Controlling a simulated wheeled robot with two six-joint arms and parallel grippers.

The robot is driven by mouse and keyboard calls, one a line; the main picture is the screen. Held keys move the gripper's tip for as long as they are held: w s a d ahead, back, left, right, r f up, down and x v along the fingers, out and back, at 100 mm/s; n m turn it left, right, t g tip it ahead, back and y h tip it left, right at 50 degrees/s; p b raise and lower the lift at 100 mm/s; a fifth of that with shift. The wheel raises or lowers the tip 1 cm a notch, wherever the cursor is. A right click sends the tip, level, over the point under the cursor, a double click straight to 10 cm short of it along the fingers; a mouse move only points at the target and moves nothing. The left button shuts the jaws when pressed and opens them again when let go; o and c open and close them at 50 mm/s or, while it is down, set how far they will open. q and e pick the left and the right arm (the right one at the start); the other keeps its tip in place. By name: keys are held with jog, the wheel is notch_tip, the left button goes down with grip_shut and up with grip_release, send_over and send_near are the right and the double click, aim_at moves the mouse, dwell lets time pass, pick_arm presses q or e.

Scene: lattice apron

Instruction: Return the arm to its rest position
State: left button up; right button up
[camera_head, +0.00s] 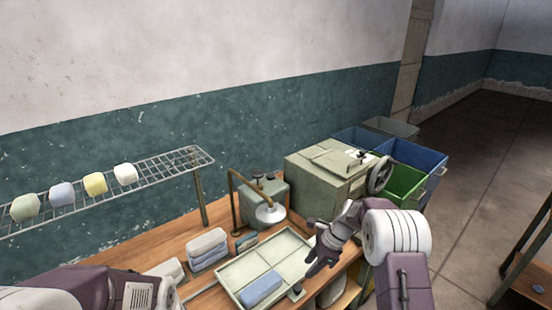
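My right arm comes in from the lower right, purple and white. Its dark gripper (314,268) hangs over the right edge of the pale green divided tray (243,266). Nothing shows between its fingers, but their opening is too small to tell. A blue folded cloth or block (262,288) lies in the tray's front part, apart from the gripper. Part of my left arm (100,288) shows at the lower left. Its gripper is out of view.
A wire shelf (165,167) with several pale rounded items runs along the wall. A folded stack (207,249), a lamp (270,213) and a green machine with a handwheel (330,172) stand on the wooden bench. Blue (415,157) and green (402,185) bins stand behind.

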jog(key=s+a+r+n+h+b, duration=0.1)
jog(key=s+a+r+n, duration=0.1)
jog(key=s+r+n, duration=0.4)
jog(key=s+d+f+n+h, duration=0.1)
jog(key=s+d+n, duration=0.1)
jog(key=s+n, duration=0.4)
jog(key=s+d+f+n+h, duration=0.2)
jog(key=s+n, duration=0.5)
jog(key=s, duration=0.4)
jog(key=shift+s+d+f+b, duration=0.15)
jog(key=shift+d+f+b, duration=0.1)
jog(key=shift+d+b, duration=0.1)
jog(key=shift+s, duration=0.1)
dwell(1.3)
